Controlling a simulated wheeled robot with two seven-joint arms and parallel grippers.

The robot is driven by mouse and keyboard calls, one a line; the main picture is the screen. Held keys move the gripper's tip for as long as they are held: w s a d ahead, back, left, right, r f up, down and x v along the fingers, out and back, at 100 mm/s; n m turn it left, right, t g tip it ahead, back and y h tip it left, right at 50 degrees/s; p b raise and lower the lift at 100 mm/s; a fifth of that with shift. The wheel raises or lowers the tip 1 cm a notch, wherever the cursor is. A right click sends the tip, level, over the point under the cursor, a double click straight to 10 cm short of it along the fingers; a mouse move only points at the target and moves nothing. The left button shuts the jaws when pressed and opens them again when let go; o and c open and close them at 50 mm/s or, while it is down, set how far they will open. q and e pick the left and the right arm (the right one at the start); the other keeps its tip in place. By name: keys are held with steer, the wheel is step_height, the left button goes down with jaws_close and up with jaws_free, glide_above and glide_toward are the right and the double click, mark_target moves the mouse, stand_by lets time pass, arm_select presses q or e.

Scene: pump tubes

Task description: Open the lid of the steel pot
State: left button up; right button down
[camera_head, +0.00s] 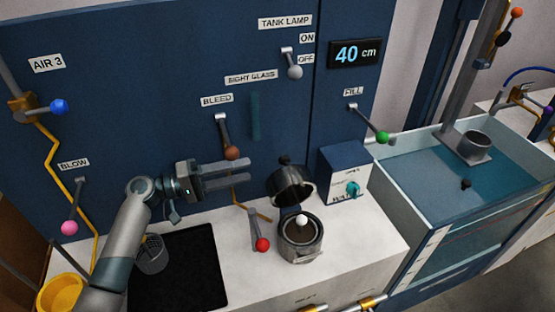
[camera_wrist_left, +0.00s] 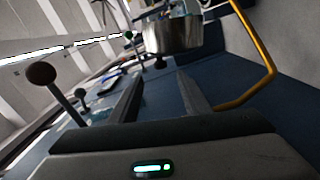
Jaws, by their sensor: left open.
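The steel pot (camera_head: 301,250) stands on the white counter, right of centre in the head view. Its lid (camera_head: 291,186) is tilted up steeply behind the pot's opening, with a black knob (camera_head: 284,160) near its top. A white ball (camera_head: 301,219) shows at the pot's mouth. My left gripper (camera_head: 249,173) is open and empty, left of the raised lid and apart from it. In the left wrist view the open fingers (camera_wrist_left: 160,82) point towards a round steel body (camera_wrist_left: 174,36); I cannot tell whether it is pot or lid. My right gripper is not in view.
A red-knobbed lever (camera_head: 261,243) stands just left of the pot. The brown-knobbed BLEED lever (camera_head: 231,151) hangs close to my left gripper. A blue box with a teal knob (camera_head: 352,188) stands right of the lid. A black mat (camera_head: 190,280) and strainer-like cup (camera_head: 151,258) lie left.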

mark_target(288, 180)
arm_select(q)
steer(key=p+x, duration=0.1)
steer(key=x, duration=0.9)
steer(key=shift+d+p, duration=0.35)
steer(key=shift+d, duration=0.05)
steer(key=shift+w, duration=0.1)
steer(key=c, duration=1)
steer(key=shift+f, duration=0.1)
jaws_close()
